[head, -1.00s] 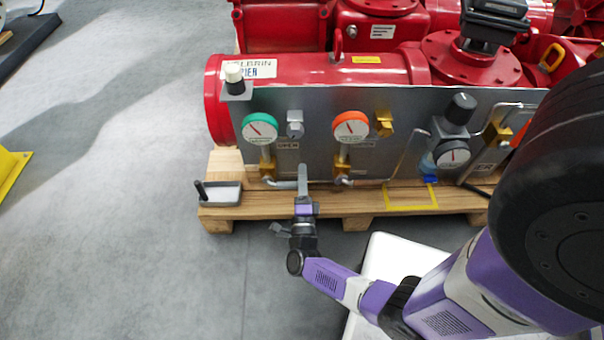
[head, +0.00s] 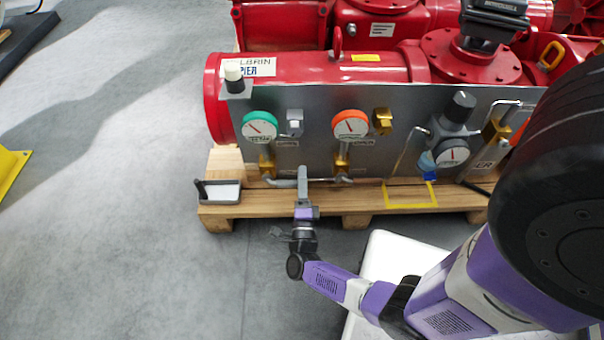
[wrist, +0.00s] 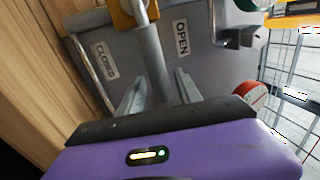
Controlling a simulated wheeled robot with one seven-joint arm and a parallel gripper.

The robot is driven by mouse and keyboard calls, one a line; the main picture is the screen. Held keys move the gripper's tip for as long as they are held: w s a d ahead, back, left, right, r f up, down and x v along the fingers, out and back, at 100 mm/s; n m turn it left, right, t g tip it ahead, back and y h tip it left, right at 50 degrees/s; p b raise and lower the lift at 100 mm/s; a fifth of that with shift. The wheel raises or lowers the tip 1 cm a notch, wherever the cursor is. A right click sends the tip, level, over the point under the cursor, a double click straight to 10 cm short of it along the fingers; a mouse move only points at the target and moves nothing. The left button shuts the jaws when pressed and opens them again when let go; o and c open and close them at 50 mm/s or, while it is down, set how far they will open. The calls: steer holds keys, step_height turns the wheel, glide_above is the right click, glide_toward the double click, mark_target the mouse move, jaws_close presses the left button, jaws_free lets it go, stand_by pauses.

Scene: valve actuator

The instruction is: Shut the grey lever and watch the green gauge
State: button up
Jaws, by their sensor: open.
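The grey lever (wrist: 152,62) runs from a brass valve (wrist: 135,12) in the wrist view, between the CLOSED label (wrist: 105,60) and the OPEN label (wrist: 181,38). In the head view the lever (head: 285,183) lies roughly level, low on the panel below the green gauge (head: 259,126). The gauge has a white dial with its needle pointing to the upper left. My gripper (head: 302,172) is at the lever's free end. In the wrist view its open fingers (wrist: 158,92) stand on either side of the lever; I cannot tell whether they touch it.
An orange gauge (head: 350,125) and a regulator (head: 456,118) sit further right on the grey panel (head: 320,105). The panel stands on a wooden pallet (head: 330,197) before red machinery. A small tray (head: 220,192) is at the pallet's left corner.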

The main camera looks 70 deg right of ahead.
steer(key=v, duration=0.6)
steer(key=shift+a, duration=0.15)
steer(key=shift+f, duration=0.1)
